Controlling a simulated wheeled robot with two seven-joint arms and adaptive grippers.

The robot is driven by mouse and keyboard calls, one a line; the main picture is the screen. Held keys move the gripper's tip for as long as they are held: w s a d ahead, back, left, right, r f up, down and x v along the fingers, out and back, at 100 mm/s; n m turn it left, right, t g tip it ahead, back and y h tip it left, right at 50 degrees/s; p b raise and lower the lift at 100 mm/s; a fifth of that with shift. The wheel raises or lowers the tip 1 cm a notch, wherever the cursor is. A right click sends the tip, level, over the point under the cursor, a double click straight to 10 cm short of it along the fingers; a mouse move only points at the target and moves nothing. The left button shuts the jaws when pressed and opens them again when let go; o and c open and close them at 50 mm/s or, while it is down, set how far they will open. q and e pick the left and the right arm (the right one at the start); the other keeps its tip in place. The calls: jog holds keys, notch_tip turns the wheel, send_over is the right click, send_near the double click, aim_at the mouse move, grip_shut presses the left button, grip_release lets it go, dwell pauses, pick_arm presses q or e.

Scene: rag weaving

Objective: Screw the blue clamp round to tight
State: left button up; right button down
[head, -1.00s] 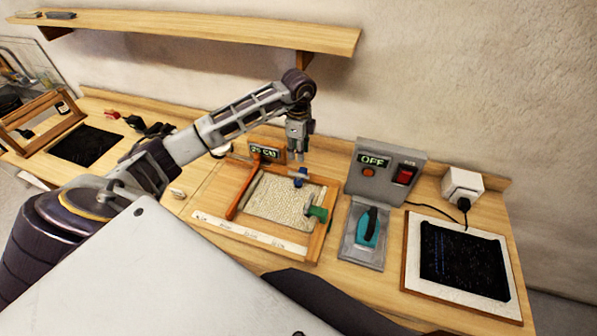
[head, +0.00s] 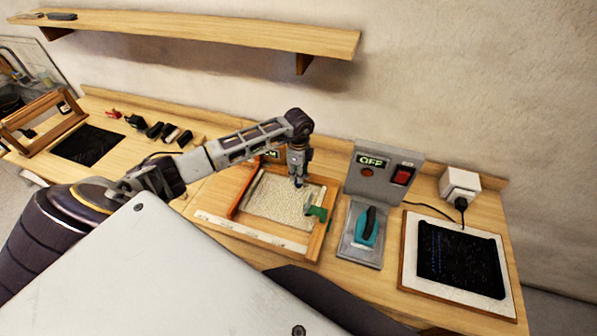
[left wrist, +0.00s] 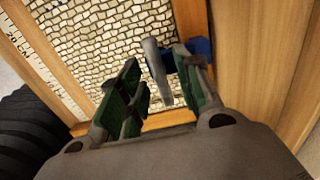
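The blue clamp (left wrist: 201,47) is on the wooden frame's edge at the woven rag (left wrist: 105,45). That gripper is open. In the head view my left gripper (head: 298,182) points down over the far right part of the frame and hides most of the blue clamp. The rag (head: 275,202) lies in the frame. My right gripper is not in view.
A green clamp (head: 317,212) sits on the frame's right side. An iron (head: 367,228) on a grey plate, a box reading OFF (head: 385,170) and a dark panel (head: 460,260) stand to the right. Several small tools lie at the left. A shelf (head: 190,30) hangs above.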

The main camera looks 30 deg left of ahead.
pick_arm(q)
jog(key=shift+f, duration=0.1)
jog(key=shift+c, duration=0.4)
grip_shut()
